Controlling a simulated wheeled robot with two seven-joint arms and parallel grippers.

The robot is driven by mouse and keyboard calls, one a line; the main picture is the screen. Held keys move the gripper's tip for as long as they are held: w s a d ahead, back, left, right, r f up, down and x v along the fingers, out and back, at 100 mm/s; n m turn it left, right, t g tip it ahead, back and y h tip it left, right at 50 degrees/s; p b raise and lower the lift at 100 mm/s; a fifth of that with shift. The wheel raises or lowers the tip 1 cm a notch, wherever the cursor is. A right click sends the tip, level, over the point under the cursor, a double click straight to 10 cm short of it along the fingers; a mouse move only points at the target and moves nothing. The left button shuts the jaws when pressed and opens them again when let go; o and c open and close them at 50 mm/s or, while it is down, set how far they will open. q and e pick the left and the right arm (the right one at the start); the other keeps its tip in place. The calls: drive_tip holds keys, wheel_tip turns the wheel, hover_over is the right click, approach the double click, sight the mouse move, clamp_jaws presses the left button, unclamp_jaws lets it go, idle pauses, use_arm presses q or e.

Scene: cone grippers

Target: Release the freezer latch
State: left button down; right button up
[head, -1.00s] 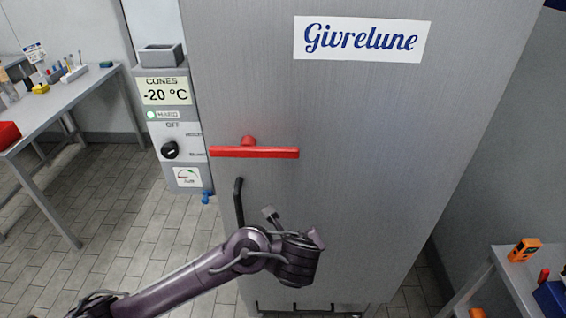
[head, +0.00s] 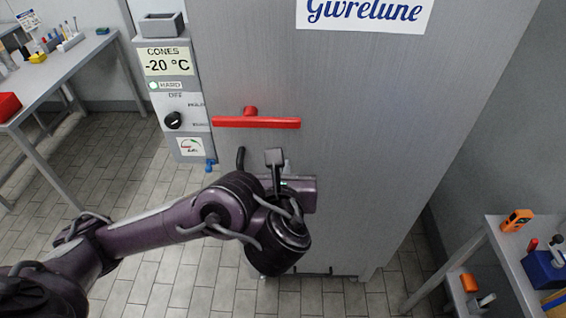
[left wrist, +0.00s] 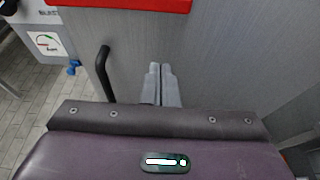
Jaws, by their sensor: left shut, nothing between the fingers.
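The freezer latch (head: 256,122) is a red horizontal bar with a red pivot knob above it, on the grey freezer door (head: 370,120). Its lower part shows at the top edge of the left wrist view (left wrist: 130,5). A black door handle (head: 240,158) stands below the bar's left half; it also shows in the left wrist view (left wrist: 103,75). My left gripper (left wrist: 160,70) is shut and empty, its two grey fingers side by side in front of the door, right of the handle and below the bar. In the head view my wrist mostly hides the fingers.
A control panel (head: 175,90) reading -20 °C stands left of the freezer, with a blue valve (head: 209,165) beneath. A table (head: 60,65) is at the far left. A small table (head: 500,260) with tools is at the lower right. Tiled floor is free at lower left.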

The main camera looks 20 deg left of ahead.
sight(257, 118)
use_arm(q)
drive_tip(key=b+x, duration=0.2)
drive_tip(key=x, duration=0.6)
drive_tip(key=r+p, duration=0.2)
drive_tip(key=r, duration=0.1)
drive_tip(key=r+p, duration=0.1)
drive_tip(key=p, duration=0.1)
drive_tip(key=shift+s+d+r, duration=0.1)
drive_tip(key=shift+s+r, duration=0.05)
drive_tip(key=shift+s, duration=0.2)
drive_tip(key=shift+w, duration=0.1)
